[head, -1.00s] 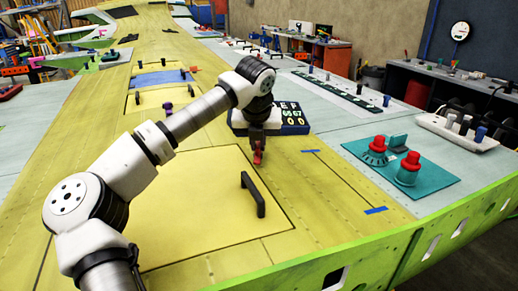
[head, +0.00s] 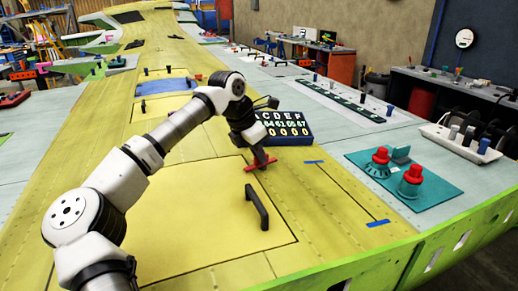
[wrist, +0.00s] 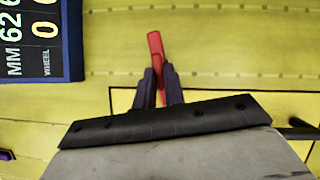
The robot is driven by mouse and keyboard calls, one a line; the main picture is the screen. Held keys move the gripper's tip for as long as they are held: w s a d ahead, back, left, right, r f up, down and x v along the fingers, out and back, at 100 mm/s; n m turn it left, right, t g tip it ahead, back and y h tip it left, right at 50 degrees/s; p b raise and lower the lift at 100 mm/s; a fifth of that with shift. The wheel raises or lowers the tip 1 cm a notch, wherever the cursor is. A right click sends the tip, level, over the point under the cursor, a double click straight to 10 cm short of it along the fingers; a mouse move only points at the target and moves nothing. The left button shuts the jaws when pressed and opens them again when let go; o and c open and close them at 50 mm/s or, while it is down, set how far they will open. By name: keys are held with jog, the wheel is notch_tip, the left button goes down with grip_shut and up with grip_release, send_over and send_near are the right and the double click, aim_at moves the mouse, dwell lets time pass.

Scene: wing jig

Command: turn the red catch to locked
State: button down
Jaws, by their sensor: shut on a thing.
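The red catch (head: 262,165) is a small bar at the far edge of the large yellow hatch panel (head: 200,215). In the head view it lies across the picture, slightly tilted. My gripper (head: 260,159) is above it, with its fingers shut on its middle. In the wrist view the red catch (wrist: 155,45) sticks out beyond the two dark fingers of my gripper (wrist: 160,78). Part of the catch is hidden between and behind the fingers. I see no lock marking by it.
A black handle (head: 257,206) stands on the panel, near the gripper. A dark blue display board (head: 292,128) stands just behind my wrist. A teal plate (head: 425,190) with red-topped knobs lies to the right. The yellow skin between is mostly clear.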

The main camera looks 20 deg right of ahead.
jog(key=shift+w+r+m+g+p, duration=0.15)
jog(key=shift+m+g+p, duration=0.4)
jog(key=shift+m, duration=0.55)
jog(key=c, duration=1.5)
grip_release()
jog(key=b+v, duration=0.1)
jog(key=v, duration=0.5)
jog(key=b+v, duration=0.1)
jog(key=v, duration=0.6)
jog(key=shift+a+r+b, duration=0.2)
jog(key=shift+a+b, duration=0.1)
